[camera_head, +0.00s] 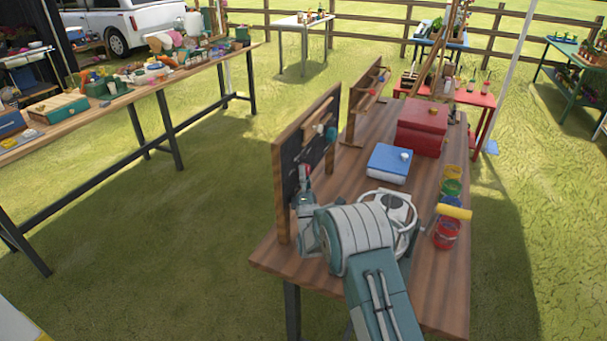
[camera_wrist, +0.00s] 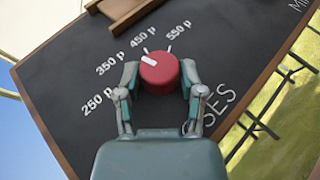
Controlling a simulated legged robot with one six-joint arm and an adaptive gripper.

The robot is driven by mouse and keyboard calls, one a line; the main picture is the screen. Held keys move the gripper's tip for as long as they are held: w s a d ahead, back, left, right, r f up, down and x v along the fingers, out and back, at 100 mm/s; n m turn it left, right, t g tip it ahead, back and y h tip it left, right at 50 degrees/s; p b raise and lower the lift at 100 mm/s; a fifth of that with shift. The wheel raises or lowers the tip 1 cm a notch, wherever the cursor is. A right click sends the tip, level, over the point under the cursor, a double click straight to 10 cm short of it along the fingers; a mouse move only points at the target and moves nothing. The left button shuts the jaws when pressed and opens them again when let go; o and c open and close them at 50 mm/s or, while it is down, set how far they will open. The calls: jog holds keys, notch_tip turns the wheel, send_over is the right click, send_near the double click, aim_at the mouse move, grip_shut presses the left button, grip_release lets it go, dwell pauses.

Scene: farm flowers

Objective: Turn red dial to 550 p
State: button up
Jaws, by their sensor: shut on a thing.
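A round red dial (camera_wrist: 160,72) with a white pointer mark sits on a dark board (camera_wrist: 75,75) in the wrist view. White labels around it read 250 p, 350 p, 450 p and 550 p. The pointer faces up-left, between the 350 p and 450 p labels. My gripper (camera_wrist: 160,80) has one finger on each side of the dial and is shut on it. In the head view, my gripper (camera_head: 303,198) is at the face of the upright wood-framed board (camera_head: 279,190); the dial is mostly hidden there.
The board stands on a wooden table (camera_head: 350,160). A blue box (camera_head: 390,163), a red box (camera_head: 422,128), a white round object (camera_head: 395,205) and colored cans (camera_head: 447,232) are to the right of it. Grass lies open to the left, before a long table (camera_head: 150,87).

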jog(key=m+g+h, duration=0.3)
jog(key=shift+d+r+m, duration=0.2)
jog(key=shift+d+m, duration=0.05)
jog(key=shift+m, duration=0.05)
jog(key=m+g+h, duration=0.1)
jog(key=m+g, duration=0.1)
jog(key=g, duration=0.1)
jog(key=shift+d, duration=0.1)
jog(key=g, duration=0.2)
jog(key=m+g, duration=0.1)
jog(key=g, duration=0.1)
jog(key=shift+r+m+g, duration=0.1)
jog(key=shift+m+g, duration=0.5)
jog(key=shift+g, duration=1.1)
jog(key=shift+a+f, duration=0.2)
jog(key=o, duration=1.1)
jog(key=shift+a+r, duration=0.1)
jog(key=shift+r, duration=0.05)
jog(key=shift+r, duration=0.1)
